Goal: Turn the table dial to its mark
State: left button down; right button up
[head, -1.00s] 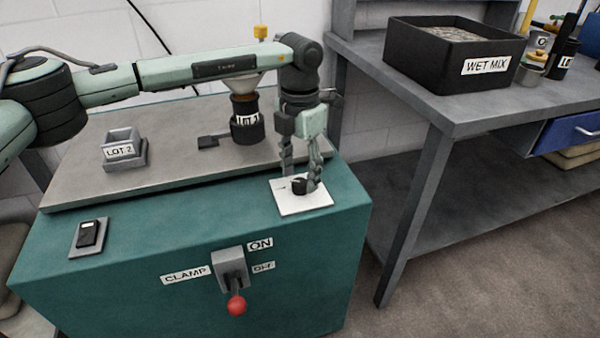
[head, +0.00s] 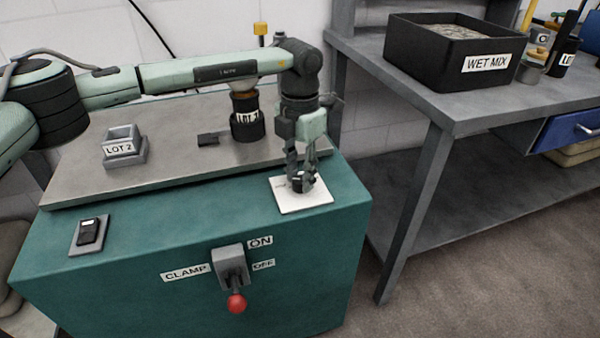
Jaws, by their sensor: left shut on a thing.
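The table dial (head: 298,187) is a small black knob on a white square plate (head: 312,205) at the right end of the teal machine's top. My left gripper (head: 300,182) reaches down over the plate from above and is shut on the dial. The fingers hide most of the knob, and I cannot make out where its pointer stands against the mark. My right gripper is not in view.
A grey plate with a LOT 2 holder (head: 124,147) and a black cylinder (head: 247,118) lies behind. A CLAMP lever with a red ball (head: 236,303) is on the front face. A black switch (head: 89,231) sits at left. A WET MIX bin (head: 452,50) stands on the right-hand bench.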

aim_at(300, 179)
pick_arm(q)
jog(key=shift+m, duration=0.3)
jog(key=shift+f+m+b, duration=0.1)
jog(key=shift+m+b, duration=0.2)
jog(key=shift+b, duration=0.15)
jog(key=m+b, duration=0.4)
jog(key=m, duration=0.3)
jog(key=shift+m, duration=0.3)
jog(key=shift+m+b, duration=0.4)
jog(key=shift+m, duration=1.1)
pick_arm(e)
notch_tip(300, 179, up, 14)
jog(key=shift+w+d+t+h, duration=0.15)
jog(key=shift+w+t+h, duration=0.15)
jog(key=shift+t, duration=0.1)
pick_arm(q)
jog(key=c, duration=1.2)
grip_release()
notch_tip(300, 179, up, 12)
jog(key=shift+r, duration=0.15)
